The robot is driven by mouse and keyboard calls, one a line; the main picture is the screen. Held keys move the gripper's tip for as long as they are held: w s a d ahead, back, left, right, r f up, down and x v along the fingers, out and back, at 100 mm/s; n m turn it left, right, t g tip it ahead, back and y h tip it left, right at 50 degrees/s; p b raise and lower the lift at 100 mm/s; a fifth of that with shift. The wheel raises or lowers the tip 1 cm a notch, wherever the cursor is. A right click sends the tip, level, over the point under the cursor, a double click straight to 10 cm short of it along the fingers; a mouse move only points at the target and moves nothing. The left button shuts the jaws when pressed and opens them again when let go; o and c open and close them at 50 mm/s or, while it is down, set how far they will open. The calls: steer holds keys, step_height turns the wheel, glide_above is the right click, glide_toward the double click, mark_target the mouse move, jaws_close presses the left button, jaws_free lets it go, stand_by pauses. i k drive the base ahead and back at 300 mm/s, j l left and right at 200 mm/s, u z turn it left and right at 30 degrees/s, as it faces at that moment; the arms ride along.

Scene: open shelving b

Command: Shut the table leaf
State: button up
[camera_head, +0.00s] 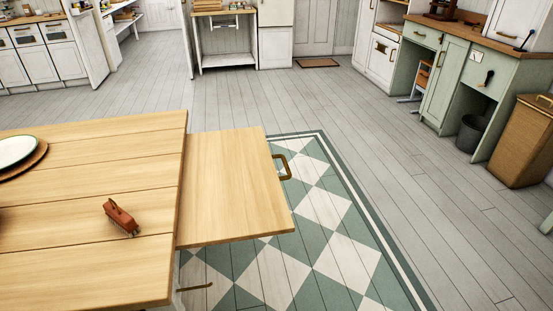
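The table leaf (230,185) is a light wood panel pulled out from the right side of the wooden table (90,170). Its top lies a little below the tabletop. A brass handle (284,167) sits on the leaf's right edge. A second brass handle or bar (196,287) shows low beside the table, under the leaf. My gripper is not in this view.
A reddish-brown object (119,217) and a plate (16,150) on a mat lie on the table. A checkered rug (330,232) is on the floor. Green cabinets (448,85) and a wicker bin (524,140) stand at right. Grey floor between is clear.

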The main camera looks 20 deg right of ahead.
mark_target(232, 191)
steer(key=i+l+u, duration=0.1)
steer(key=l, duration=0.4)
steer(key=i+l+u, duration=0.1)
steer(key=l, duration=0.35)
steer(key=i+l, duration=0.15)
steer(key=l, duration=0.35)
steer(key=i+l+u, duration=0.15)
steer(key=l, duration=0.35)
steer(key=i+l+u, duration=0.1)
steer(key=i+l, duration=0.05)
steer(key=l, duration=0.1)
